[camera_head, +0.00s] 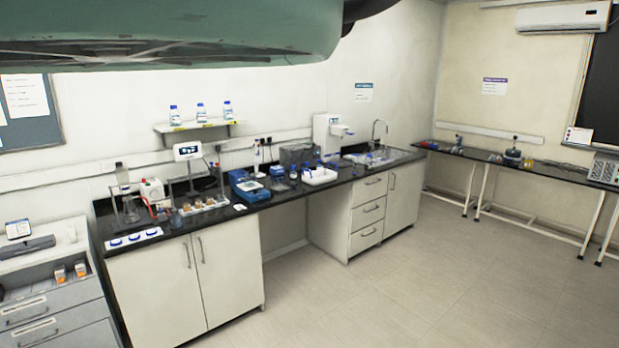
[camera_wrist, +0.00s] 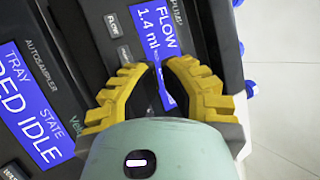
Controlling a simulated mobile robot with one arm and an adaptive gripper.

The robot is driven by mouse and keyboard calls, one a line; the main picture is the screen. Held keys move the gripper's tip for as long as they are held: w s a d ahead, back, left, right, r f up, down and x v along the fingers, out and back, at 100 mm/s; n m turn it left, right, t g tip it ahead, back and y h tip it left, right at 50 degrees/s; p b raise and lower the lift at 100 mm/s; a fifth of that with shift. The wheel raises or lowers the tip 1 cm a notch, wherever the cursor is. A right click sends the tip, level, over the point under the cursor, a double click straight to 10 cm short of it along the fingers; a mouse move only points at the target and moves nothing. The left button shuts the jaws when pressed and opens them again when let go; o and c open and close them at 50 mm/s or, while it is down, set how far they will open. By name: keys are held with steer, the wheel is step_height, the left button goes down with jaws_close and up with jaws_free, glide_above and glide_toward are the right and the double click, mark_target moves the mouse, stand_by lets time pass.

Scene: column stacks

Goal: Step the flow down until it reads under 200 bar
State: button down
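In the wrist view, a dark pump panel has a blue display (camera_wrist: 155,22) reading "FLOW 1.4 ml"; the rest of its lower text is partly hidden by my gripper. No bar reading is legible. A grey button marked "FLOW" (camera_wrist: 114,23) sits left of the display. A second small button (camera_wrist: 124,54) lies below it, close to my left fingertip; its label is unclear. My gripper (camera_wrist: 161,66) has yellow fingers with a narrow gap between the tips, holding nothing, over the lower part of the display. Contact with the panel cannot be told. I cannot identify the pump in the head view.
An autosampler panel (camera_wrist: 22,95) with a blue display is left of the pump panel. Pale floor shows to the right. In the head view, a black-topped bench (camera_head: 270,200) carries lab equipment along the wall, with clear floor (camera_head: 430,280) in front. My arm covers the upper left.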

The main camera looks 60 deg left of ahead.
steer(key=shift+d, duration=0.1)
steer(key=c, duration=1.7)
jaws_free()
jaws_close()
steer(key=shift+d+f+b, duration=0.1)
steer(key=shift+d+b, duration=0.05)
steer(key=shift+b, duration=0.2)
steer(key=shift+d+b, duration=0.25)
steer(key=shift+b, duration=0.05)
steer(key=shift+w+d+b, duration=0.1)
steer(key=shift+d+b, duration=0.3)
steer(key=shift+b, duration=0.15)
steer(key=shift+a, duration=0.8)
